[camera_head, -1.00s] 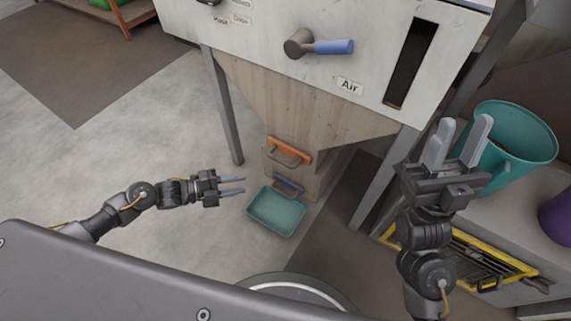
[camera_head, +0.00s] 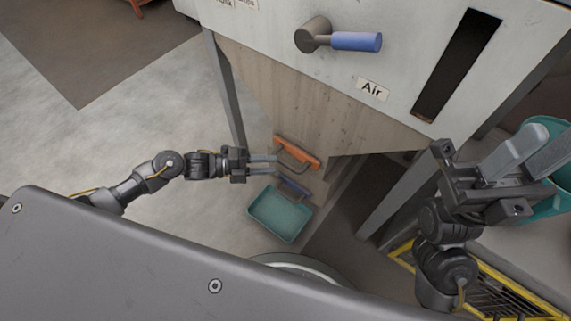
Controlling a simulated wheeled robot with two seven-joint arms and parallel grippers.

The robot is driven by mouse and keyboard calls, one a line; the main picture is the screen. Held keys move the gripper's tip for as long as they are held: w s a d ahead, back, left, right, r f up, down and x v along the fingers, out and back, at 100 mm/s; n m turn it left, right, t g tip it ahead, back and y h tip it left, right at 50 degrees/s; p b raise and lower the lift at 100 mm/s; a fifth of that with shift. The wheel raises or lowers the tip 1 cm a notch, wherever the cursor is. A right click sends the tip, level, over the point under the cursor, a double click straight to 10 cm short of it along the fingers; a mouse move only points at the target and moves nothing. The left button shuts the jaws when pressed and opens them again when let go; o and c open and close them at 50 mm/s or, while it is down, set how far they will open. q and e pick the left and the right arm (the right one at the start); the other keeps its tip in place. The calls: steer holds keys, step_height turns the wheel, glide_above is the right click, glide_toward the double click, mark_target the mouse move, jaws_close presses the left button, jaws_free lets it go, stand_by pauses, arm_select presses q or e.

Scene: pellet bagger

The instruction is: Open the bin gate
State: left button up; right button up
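An orange plate (camera_head: 298,151) with a grey bar handle sits low on the wooden hopper (camera_head: 290,98). A smaller blue piece (camera_head: 294,187) with its own handle is just below it. The frames do not show which of these is the bin gate. My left gripper (camera_head: 276,164) points right, its two fingers parted with a narrow gap, close to the left end of the orange plate's handle. I cannot tell if it touches the handle. Nothing shows between its fingers. My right gripper (camera_head: 549,139) is open and empty at the right, in front of the teal bucket.
A teal tray (camera_head: 281,214) lies on the floor under the hopper. A blue lever (camera_head: 356,41) labelled Air is on the white panel (camera_head: 410,30). The teal bucket (camera_head: 557,204) and a yellow-edged grate (camera_head: 403,254) are at right. Hopper legs (camera_head: 224,90) flank it.

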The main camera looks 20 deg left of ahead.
mark_target(285, 163)
arm_select(q)
steer(key=b+x, duration=0.1)
steer(key=x, duration=0.4)
steer(key=shift+w+d, duration=0.1)
steer(key=shift+d, duration=0.25)
steer(key=shift+c, duration=0.4)
jaws_close()
